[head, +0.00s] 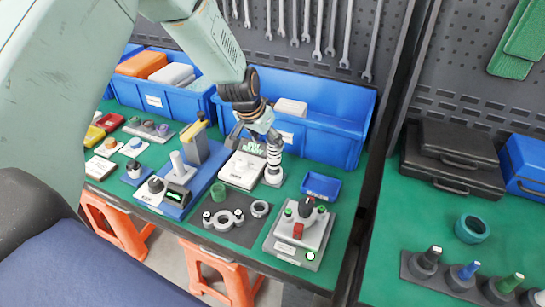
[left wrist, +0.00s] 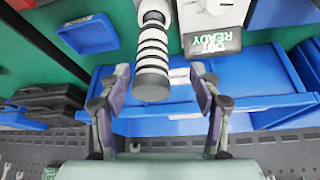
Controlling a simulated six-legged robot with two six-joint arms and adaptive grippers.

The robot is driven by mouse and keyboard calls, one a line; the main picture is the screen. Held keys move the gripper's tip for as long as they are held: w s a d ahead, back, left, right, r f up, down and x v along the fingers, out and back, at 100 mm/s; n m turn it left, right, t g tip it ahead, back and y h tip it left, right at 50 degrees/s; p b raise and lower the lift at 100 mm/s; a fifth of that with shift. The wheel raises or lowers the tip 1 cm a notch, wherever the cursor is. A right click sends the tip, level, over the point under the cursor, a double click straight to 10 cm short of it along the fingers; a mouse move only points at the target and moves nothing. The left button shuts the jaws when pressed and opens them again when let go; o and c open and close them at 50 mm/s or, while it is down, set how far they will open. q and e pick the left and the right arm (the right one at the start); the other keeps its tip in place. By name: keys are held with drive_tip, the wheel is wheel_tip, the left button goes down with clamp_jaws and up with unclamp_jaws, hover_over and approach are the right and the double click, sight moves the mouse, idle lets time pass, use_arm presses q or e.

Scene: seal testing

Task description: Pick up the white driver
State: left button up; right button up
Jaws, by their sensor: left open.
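The white driver (head: 274,158), with black stripes, stands upright on the green bench in front of the blue bins. It also shows in the left wrist view (left wrist: 153,45), its dark grey end between the two finger lines. My left gripper (head: 258,134) is above and behind the driver's top, with its fingers pointing down. In the left wrist view the fingers (left wrist: 160,76) are spread on either side of the driver's grey end, with a gap on each side. The gripper is open and holds nothing. My right gripper is not in view.
A blue bin (head: 330,130) stands close behind the driver. A white device with a dark display (head: 243,170) is just left of it. A small blue tray (head: 320,187) is to its right. A grey fixture (head: 300,232) and ring parts (head: 222,219) lie in front.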

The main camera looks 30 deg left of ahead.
sight(274, 148)
use_arm(q)
drive_tip(key=f, duration=0.1)
drive_tip(key=w+d+f, duration=0.1)
drive_tip(key=d+f+b, duration=0.1)
drive_tip(key=shift+w+d+f, duration=0.1)
drive_tip(key=shift+w+f, duration=0.15)
drive_tip(key=shift+w, duration=0.15)
drive_tip(key=shift+w+f, duration=0.2)
drive_tip(key=shift+f, duration=0.1)
drive_tip(key=shift+a+f, duration=0.15)
drive_tip(key=shift+a, duration=0.6)
drive_tip(key=shift+s+d+r, duration=0.1)
drive_tip(key=shift+d+r, duration=0.15)
drive_tip(key=shift+d, duration=0.35)
drive_tip(key=c, duration=0.5)
drive_tip(key=shift+c, duration=0.7)
drive_tip(key=shift+a+f, duration=0.2)
drive_tip(key=shift+a, duration=0.2)
drive_tip(key=shift+c, duration=1.4)
drive_tip(key=shift+d, duration=0.25)
clamp_jaws()
drive_tip(key=shift+a, duration=0.15)
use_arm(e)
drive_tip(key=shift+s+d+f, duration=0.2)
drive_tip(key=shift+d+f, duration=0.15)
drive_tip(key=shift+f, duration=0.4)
